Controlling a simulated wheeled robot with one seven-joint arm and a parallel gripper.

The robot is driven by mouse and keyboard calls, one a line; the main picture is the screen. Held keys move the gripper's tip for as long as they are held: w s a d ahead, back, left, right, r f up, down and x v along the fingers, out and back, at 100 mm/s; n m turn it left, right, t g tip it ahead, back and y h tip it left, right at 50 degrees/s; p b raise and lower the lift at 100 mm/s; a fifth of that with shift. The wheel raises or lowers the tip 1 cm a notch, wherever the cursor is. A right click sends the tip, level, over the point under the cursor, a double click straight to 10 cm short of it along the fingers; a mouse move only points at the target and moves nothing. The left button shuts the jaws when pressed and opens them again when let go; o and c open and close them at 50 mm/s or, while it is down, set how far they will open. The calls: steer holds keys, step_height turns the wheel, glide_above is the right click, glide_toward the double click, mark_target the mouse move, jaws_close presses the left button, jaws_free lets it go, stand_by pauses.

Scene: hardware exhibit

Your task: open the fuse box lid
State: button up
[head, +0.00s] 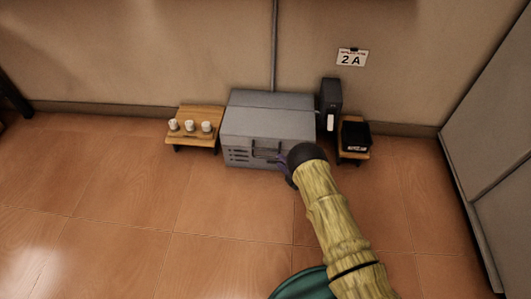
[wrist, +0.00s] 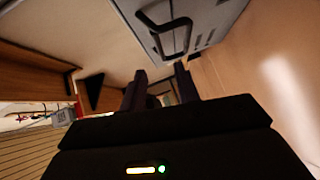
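The fuse box (head: 268,118) is a grey metal box on the floor against the wall, with a conduit running up behind it. Its lid looks shut. A dark handle (head: 266,151) is on its front face, beside vent slots. In the wrist view the box (wrist: 215,18) is at the top, with its handle (wrist: 174,36) hanging from the face. My gripper (wrist: 160,72) is open, its two dark fingers apart, with nothing seen between them. The handle is just beyond the fingertips, apart from them. In the head view my wrist hides most of the gripper (head: 283,165), close to the box's front right.
A low wooden stand (head: 194,138) with three white cups is left of the box. A black upright case (head: 330,101) and a stand with a black box (head: 356,136) are to its right. A grey cabinet (head: 495,130) is at far right. Floor in front is clear.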

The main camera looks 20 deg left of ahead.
mark_target(266, 149)
steer(key=b+x, duration=0.5)
steer(key=x, duration=0.4)
steer(key=shift+w+a+f, duration=0.15)
steer(key=shift+w+a, duration=0.05)
steer(key=shift+a, duration=0.15)
steer(key=shift+w+a, duration=0.25)
steer(key=shift+a, duration=0.15)
steer(key=shift+c, duration=0.2)
jaws_close()
